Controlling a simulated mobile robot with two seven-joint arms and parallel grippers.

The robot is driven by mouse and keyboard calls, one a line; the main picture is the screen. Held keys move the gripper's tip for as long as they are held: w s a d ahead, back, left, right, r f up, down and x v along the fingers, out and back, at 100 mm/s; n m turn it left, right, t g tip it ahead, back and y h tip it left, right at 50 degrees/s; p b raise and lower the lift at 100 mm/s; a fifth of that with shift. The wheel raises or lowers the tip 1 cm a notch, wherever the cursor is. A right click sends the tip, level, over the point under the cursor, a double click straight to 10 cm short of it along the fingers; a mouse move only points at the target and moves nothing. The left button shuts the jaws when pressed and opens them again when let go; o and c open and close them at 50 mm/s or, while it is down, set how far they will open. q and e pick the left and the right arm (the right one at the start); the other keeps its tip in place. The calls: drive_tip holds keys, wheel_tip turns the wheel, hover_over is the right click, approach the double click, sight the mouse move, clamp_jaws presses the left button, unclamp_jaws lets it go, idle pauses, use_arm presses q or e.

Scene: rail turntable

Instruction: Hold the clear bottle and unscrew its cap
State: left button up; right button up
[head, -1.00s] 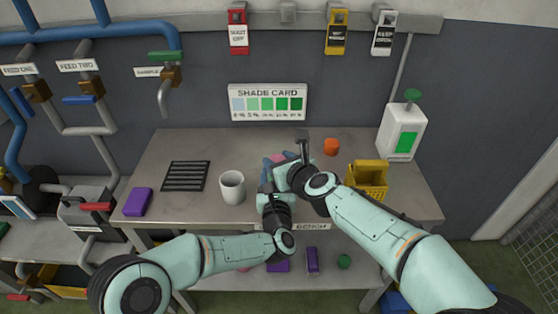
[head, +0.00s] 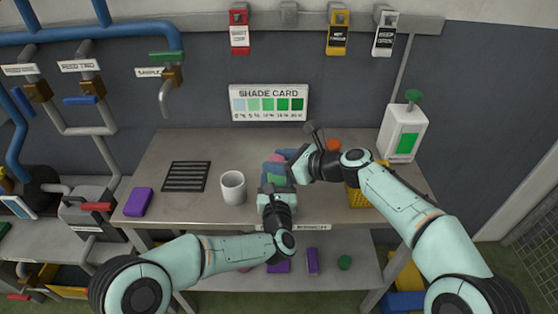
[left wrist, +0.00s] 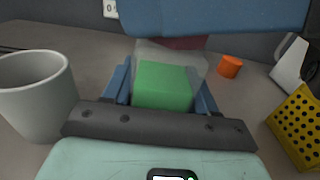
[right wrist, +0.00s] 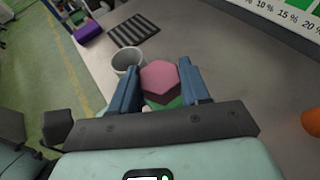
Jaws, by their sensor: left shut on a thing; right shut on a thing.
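The clear bottle (left wrist: 195,62) shows in the left wrist view with a green filling (left wrist: 163,86) inside. My left gripper (head: 277,178) is shut around its body and holds it upright above the bench's front part. The pink six-sided cap (right wrist: 160,80) is between the blue fingers of my right gripper (right wrist: 158,88), which is shut on it from the side. In the left wrist view the right gripper's blue finger hides most of the cap. The cap is directly over the bottle's top; I cannot tell whether it is still threaded on.
A white mug (head: 233,187) stands left of the bottle, near a black grille (head: 186,176) and a purple block (head: 138,202). An orange cup (left wrist: 230,66) and a yellow basket (left wrist: 298,125) are to the right. A white dispenser (head: 402,133) stands at the back right.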

drive_tip(key=shift+s+a+f, duration=0.1)
drive_tip(key=shift+s+a, duration=0.2)
drive_tip(key=shift+a, duration=0.3)
drive_tip(key=n+g, duration=0.1)
drive_tip(key=n+g+y, duration=0.1)
drive_tip(key=shift+w+d+n+g+y, duration=0.1)
drive_tip(key=shift+w+n+g+y, duration=0.05)
drive_tip(key=shift+n+g+y, duration=0.2)
drive_tip(key=shift+w+n+g+y, duration=0.1)
drive_tip(key=shift+n+g+y, duration=0.25)
drive_tip(key=shift+n+g, duration=1.15)
drive_tip(key=shift+g, duration=0.35)
drive_tip(key=shift+n+g, duration=0.25)
drive_tip(key=shift+g, duration=0.05)
drive_tip(key=o, duration=1.1)
drive_tip(key=shift+o, duration=1.2)
drive_tip(key=shift+d, duration=0.25)
